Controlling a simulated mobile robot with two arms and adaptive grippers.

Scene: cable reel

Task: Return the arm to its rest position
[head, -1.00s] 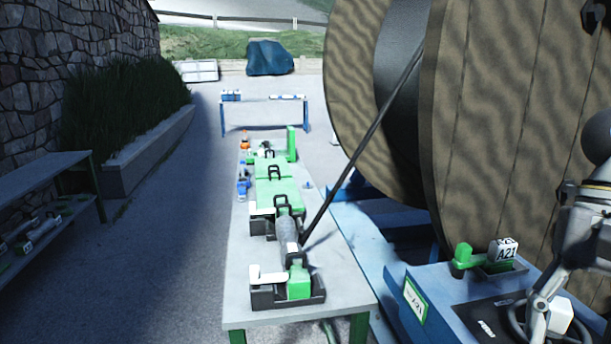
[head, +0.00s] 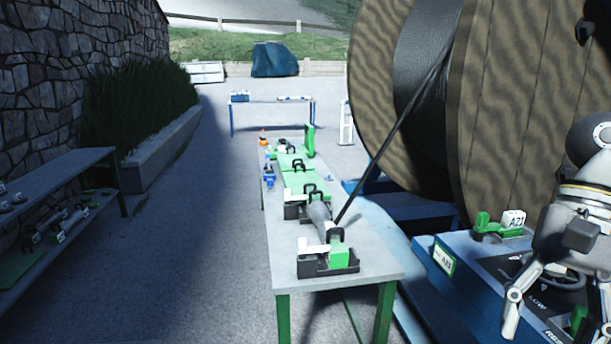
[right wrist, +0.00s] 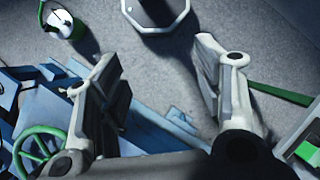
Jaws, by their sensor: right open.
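My right gripper (head: 556,312) is at the right edge of the head view, in front of the blue cabinet (head: 465,265). Its fingers are spread apart. In the right wrist view, the two fingers of the right gripper (right wrist: 155,65) stand wide apart with nothing between them but grey ground. My left gripper is not in view.
A long bench (head: 290,262) with green clamps, holding the cable end (head: 318,212), stands in the middle. A large wooden reel (head: 520,110) stands behind the cabinet. A shelf (head: 60,180) is at left. Paving (head: 190,270) between shelf and bench is clear.

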